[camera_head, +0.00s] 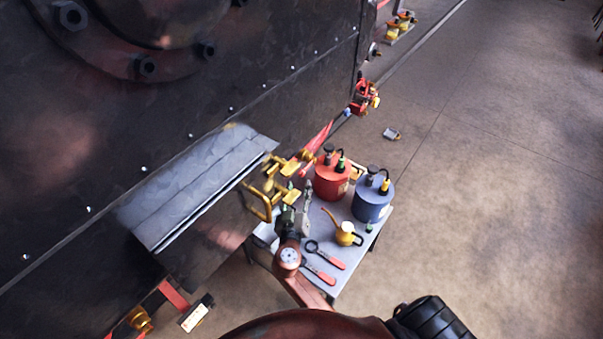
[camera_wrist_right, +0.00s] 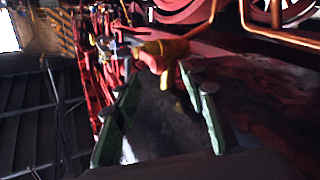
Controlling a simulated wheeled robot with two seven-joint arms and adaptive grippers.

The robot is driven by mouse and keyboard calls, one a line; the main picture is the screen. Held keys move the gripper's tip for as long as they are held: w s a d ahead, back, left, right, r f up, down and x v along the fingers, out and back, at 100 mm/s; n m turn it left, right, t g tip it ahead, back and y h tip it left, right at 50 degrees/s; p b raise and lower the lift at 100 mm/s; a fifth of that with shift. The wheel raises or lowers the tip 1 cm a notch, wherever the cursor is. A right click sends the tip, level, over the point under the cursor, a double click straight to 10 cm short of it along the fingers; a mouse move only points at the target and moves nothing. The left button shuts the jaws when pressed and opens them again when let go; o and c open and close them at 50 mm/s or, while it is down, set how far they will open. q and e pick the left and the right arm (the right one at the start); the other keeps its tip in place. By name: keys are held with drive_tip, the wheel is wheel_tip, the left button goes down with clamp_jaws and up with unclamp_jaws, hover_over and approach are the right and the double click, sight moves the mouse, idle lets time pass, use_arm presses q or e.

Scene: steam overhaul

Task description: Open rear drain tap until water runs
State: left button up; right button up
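Brass pipework with a tap (camera_head: 288,172) sticks out from the dark side of the engine, just beyond my right gripper (camera_head: 298,205) in the head view. In the right wrist view, a brass tap (camera_wrist_right: 158,50) with a downturned end lies ahead, just beyond the fingertips of my right gripper (camera_wrist_right: 160,88). The green-padded fingers are spread apart with nothing between them. They look apart from the tap. No running water shows. I cannot tell which brass fitting is the rear drain tap. My left gripper is out of view.
A small table (camera_head: 325,284) below my right gripper holds a red can (camera_head: 332,181), a blue can (camera_head: 373,203), a yellow oil can (camera_head: 345,234) and red-handled tools (camera_head: 325,255). A grey step (camera_head: 200,185) juts out at left. The floor at right (camera_head: 480,200) is mostly clear.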

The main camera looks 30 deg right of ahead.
sight(301, 176)
drive_tip(key=p+x, duration=0.1)
drive_tip(key=x, duration=0.5)
drive_tip(key=shift+w+d+r+p, duration=0.1)
drive_tip(key=shift+p, duration=0.2)
drive_tip(key=shift+w+d, duration=0.3)
drive_tip(key=shift+w, duration=0.05)
drive_tip(key=shift+c, duration=0.2)
drive_tip(key=shift+s, duration=0.1)
drive_tip(key=c, duration=0.6)
drive_tip(key=shift+a, duration=0.1)
clamp_jaws()
